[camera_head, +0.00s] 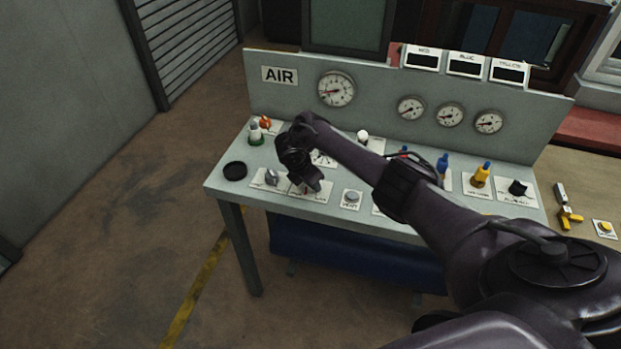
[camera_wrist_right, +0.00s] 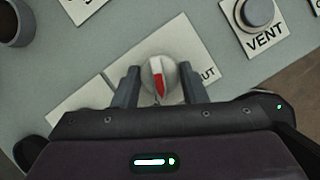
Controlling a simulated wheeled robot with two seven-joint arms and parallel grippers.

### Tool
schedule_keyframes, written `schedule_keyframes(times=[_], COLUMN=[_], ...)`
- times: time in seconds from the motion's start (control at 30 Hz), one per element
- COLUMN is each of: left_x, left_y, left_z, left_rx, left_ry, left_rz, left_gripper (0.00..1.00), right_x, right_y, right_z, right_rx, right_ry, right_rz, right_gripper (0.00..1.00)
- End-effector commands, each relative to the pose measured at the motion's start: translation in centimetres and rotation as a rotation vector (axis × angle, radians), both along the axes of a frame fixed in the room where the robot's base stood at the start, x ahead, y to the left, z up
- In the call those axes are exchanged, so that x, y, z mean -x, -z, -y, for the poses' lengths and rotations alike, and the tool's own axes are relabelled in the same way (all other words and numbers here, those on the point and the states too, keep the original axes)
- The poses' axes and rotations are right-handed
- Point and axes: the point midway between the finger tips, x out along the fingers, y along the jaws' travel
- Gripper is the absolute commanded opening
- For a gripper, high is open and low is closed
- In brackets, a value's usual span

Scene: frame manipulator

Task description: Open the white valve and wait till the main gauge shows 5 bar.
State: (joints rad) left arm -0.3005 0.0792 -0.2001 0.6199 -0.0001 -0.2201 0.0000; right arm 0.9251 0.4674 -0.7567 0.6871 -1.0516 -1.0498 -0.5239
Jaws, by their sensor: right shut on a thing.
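The largest gauge (camera_head: 337,89) is on the upright panel beside the AIR sign. Its needle points roughly left, but its figures are too small to read exactly. My right gripper (camera_head: 308,190) reaches down to the bench's front left. In the right wrist view its fingers (camera_wrist_right: 159,90) are shut around a pale round knob (camera_wrist_right: 158,72) with a red and white pointer. The knob's label is partly hidden and ends in "UT". A white-topped fitting with a green base (camera_head: 255,134) stands behind it; a white knob (camera_head: 363,136) is partly hidden by my arm. My left gripper is not in view.
A grey VENT button (camera_head: 351,197) is right of my gripper; it also shows in the wrist view (camera_wrist_right: 257,12). A dark round cup (camera_head: 235,170) is at the left edge. Blue (camera_head: 442,165) and yellow (camera_head: 480,175) fittings stand right of my arm. Three smaller gauges (camera_head: 449,115) line the panel.

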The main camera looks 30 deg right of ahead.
Motion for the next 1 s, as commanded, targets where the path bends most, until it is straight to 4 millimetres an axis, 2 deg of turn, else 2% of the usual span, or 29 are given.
schedule_keyframes(times=[0.43,1.0], left_x=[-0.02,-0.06], left_y=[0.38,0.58], left_z=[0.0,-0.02], left_rx=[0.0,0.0], left_ry=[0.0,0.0], left_rz=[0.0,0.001], left_gripper=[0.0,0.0], right_x=[-0.23,-0.27], right_y=[0.04,-0.04], right_z=[-0.12,-0.02], right_rx=[-0.001,0.0], right_ry=[0.312,0.405], right_rz=[0.001,0.002], right_gripper=[0.16,0.16])
